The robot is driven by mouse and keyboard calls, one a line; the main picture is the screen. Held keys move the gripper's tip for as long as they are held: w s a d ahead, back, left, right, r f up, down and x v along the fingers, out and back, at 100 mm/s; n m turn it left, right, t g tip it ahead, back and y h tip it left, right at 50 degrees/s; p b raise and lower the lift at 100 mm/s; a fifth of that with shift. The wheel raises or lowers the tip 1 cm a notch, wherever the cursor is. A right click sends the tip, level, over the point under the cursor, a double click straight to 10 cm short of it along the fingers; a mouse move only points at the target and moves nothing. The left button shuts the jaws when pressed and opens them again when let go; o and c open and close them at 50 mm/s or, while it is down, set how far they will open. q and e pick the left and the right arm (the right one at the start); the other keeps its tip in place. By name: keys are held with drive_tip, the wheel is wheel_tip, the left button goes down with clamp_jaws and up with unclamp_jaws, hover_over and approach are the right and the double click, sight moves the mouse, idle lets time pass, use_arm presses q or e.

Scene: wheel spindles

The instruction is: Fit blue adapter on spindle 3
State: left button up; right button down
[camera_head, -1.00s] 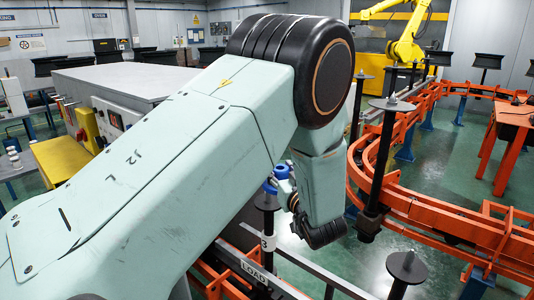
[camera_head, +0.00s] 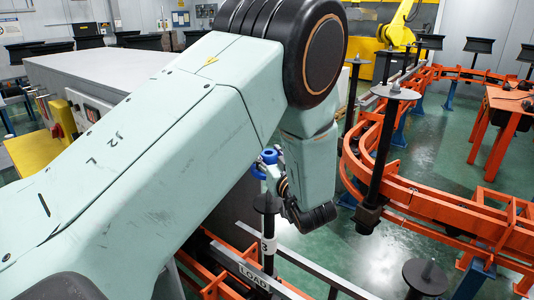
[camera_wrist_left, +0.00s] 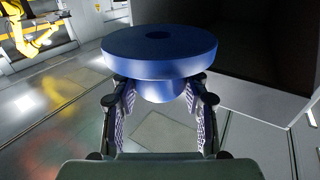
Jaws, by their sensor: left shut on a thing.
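The blue adapter (camera_head: 269,156) is gripped by my left gripper (camera_head: 264,172), beside and below my left forearm. In the left wrist view the adapter (camera_wrist_left: 160,48) is a wide flanged disc with a narrower neck, and the fingers of the left gripper (camera_wrist_left: 163,92) close on that neck from both sides. Spindle 3 (camera_head: 268,224) is a dark upright post with a white label bearing a 3. In the head view its top disc appears just below the adapter. I cannot tell whether they touch or line up in depth. My right gripper is not in view.
An orange curved rail (camera_head: 400,190) carries other black spindles (camera_head: 380,150) to the right. Another spindle top (camera_head: 426,276) stands at the lower right. A rail marked LOAD (camera_head: 254,277) runs near spindle 3. A grey cabinet (camera_head: 110,75) stands behind my left arm.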

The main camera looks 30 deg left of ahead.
use_arm(q)
drive_tip(key=shift+w+d+f+b, duration=0.1)
drive_tip(key=shift+d+f+b, duration=0.1)
drive_tip(key=shift+f+b, duration=0.25)
drive_tip(key=shift+a+f+b, duration=0.15)
drive_tip(key=shift+f+b, duration=0.2)
drive_tip(key=shift+f, duration=0.3)
drive_tip(key=shift+f+b, duration=1)
drive_tip(key=shift+f, duration=0.25)
drive_tip(key=shift+f+b, duration=0.45)
drive_tip(key=shift+f, duration=0.15)
drive_tip(key=shift+f+b, duration=0.35)
drive_tip(key=shift+f, duration=0.55)
drive_tip(key=shift+f+b, duration=0.9)
drive_tip(key=shift+f, duration=0.1)
